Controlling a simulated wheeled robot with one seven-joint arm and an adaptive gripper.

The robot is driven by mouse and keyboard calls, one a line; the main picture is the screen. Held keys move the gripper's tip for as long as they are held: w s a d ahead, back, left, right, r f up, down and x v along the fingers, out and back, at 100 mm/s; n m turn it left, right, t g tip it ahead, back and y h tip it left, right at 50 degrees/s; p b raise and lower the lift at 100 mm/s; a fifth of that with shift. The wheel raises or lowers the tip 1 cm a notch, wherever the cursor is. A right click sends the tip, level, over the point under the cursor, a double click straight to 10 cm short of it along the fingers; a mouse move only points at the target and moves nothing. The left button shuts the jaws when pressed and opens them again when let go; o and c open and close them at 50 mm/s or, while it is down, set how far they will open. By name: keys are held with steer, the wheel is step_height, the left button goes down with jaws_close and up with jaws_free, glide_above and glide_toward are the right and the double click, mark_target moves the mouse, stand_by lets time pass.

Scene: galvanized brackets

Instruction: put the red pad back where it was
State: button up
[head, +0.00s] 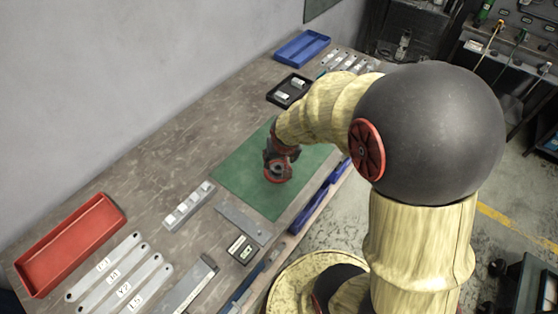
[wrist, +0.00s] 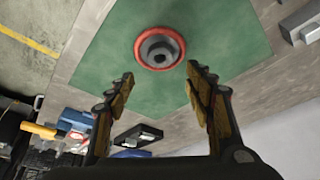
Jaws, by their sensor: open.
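In the wrist view, a round red pad (wrist: 139,57) with a dark grey centre lies on the green mat (wrist: 237,52). My gripper (wrist: 160,76) is open, its two fingers spread below the pad in the picture, with nothing held between them. I cannot tell how far the fingertips are from the pad. In the head view, my arm reaches down over the middle of the green mat (head: 240,172). Red and dark parts at the arm's end make pad and gripper hard to separate there.
A red tray (head: 32,284) and labelled metal bars (head: 117,278) lie at the near left of the bench. A grey block with pale pieces (head: 188,206) and a flat grey bar (head: 243,222) lie beside the mat. A black tray (head: 273,97) and blue tray (head: 291,62) stand beyond it.

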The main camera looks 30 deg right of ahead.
steer(key=s+a+r+n+t, duration=0.1)
steer(key=s+a+r, duration=0.25)
steer(key=r, duration=0.45)
steer(key=s+a+r+n, duration=0.1)
steer(key=s+a+r, duration=0.25)
steer(key=r, duration=0.45)
steer(key=s+a+r+n+y, duration=0.1)
steer(key=s+a+r+n, duration=0.2)
steer(key=s+a+r, duration=0.2)
steer(key=s+r, duration=0.2)
steer(key=s, duration=0.2)
steer(key=shift+s+a+t+y, duration=0.2)
steer(key=shift+a+t+y, duration=0.1)
steer(key=shift+a, duration=0.1)
steer(key=shift+r, duration=0.1)
steer(key=shift+c, duration=1.1)
